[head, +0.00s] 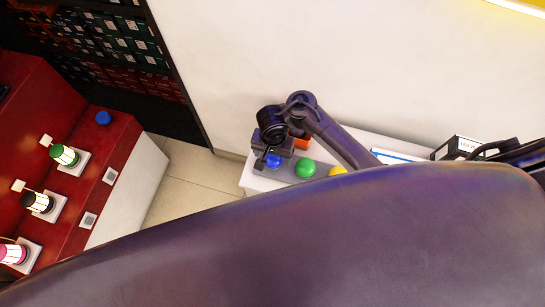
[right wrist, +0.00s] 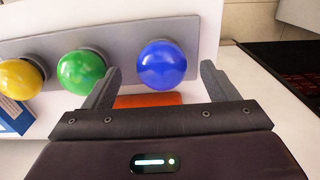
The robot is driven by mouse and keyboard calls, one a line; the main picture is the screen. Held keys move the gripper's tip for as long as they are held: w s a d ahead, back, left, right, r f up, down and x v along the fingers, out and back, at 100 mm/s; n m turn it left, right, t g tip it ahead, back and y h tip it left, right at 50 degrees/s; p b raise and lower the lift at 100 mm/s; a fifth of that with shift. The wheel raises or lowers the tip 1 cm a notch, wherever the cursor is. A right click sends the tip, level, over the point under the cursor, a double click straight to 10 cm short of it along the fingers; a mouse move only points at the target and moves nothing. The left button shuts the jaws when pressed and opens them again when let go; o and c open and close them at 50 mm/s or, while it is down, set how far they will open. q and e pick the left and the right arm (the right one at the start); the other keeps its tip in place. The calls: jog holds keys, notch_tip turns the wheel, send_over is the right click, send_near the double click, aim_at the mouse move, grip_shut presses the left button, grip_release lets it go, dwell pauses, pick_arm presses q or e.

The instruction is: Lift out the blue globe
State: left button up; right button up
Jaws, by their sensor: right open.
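The blue globe (head: 274,161) is a glossy ball at the end of a grey strip (right wrist: 117,52) on a white surface. It also shows in the right wrist view (right wrist: 161,65), at the top middle. My right gripper (head: 268,156) is open and empty, right by the blue globe. In the right wrist view its fingers stand apart to the left and right of the globe, and I see no contact. A green globe (right wrist: 81,71) and a yellow globe (right wrist: 22,80) sit along the same strip. My left gripper is not in view.
An orange block (right wrist: 147,100) lies beside the strip, partly hidden by my gripper. A black-and-white box (head: 458,147) stands farther right. At left, a red stepped counter (head: 115,150) holds several lamps and a blue round thing (head: 103,118). Tiled floor (head: 190,180) lies between.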

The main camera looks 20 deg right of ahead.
aim_at(273, 159)
jog(key=f, duration=0.1)
jog(key=f+b, duration=0.1)
jog(key=f, duration=0.2)
jog(key=shift+w+d+f+b, duration=0.2)
jog(key=shift+w+b, duration=0.15)
jog(key=shift+w, duration=0.05)
jog(key=shift+w+f, duration=0.1)
jog(key=shift+f, duration=0.2)
jog(key=shift+s, duration=0.2)
jog(key=c, duration=1.1)
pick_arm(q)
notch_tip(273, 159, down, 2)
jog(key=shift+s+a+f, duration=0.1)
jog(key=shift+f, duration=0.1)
